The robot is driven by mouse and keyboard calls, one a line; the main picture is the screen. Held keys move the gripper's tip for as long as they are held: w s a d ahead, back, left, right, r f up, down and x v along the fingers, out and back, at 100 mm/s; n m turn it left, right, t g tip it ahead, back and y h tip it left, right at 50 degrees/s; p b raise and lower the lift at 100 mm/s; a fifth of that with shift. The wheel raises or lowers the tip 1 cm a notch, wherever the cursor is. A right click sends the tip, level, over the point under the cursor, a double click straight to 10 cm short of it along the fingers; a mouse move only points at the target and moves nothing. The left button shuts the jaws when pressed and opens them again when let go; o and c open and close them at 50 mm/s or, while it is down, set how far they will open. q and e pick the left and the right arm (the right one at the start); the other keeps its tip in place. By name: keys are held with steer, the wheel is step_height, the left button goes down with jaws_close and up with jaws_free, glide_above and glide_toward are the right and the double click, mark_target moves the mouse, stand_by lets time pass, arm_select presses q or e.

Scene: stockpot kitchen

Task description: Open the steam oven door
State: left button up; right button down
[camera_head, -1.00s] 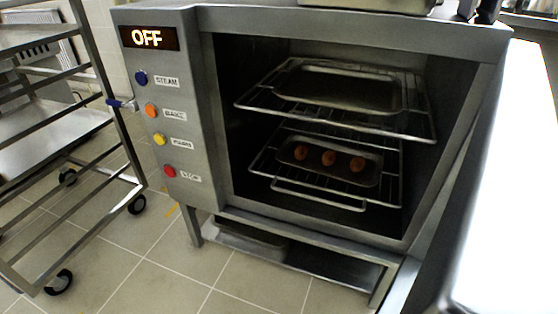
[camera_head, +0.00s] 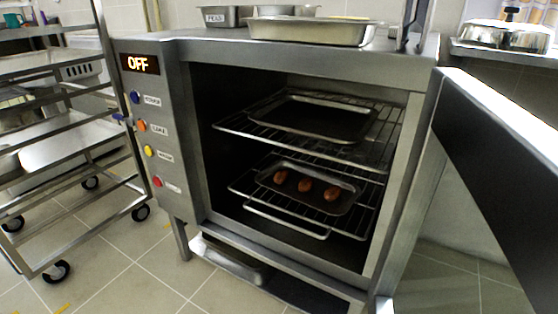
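The steam oven (camera_head: 190,130) stands in the middle of the head view with its display reading OFF. Its door (camera_head: 505,150) is open, swung out to the right on the right-hand side, and the cavity is fully exposed. Inside, an empty dark tray (camera_head: 312,118) lies on the upper wire rack (camera_head: 232,127). A smaller tray (camera_head: 262,178) with three brown round items (camera_head: 304,185) lies on the lower rack (camera_head: 285,217). Neither of my grippers shows in the head view.
A wheeled metal rack (camera_head: 75,240) stands at the left. Metal pans, including a shallow one (camera_head: 310,31), sit on the oven top. Tiled floor (camera_head: 115,265) is clear in front left.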

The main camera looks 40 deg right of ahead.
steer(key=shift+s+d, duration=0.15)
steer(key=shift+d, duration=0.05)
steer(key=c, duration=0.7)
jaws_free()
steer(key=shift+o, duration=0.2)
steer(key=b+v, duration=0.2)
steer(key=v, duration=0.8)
steer(key=shift+b, duration=0.35)
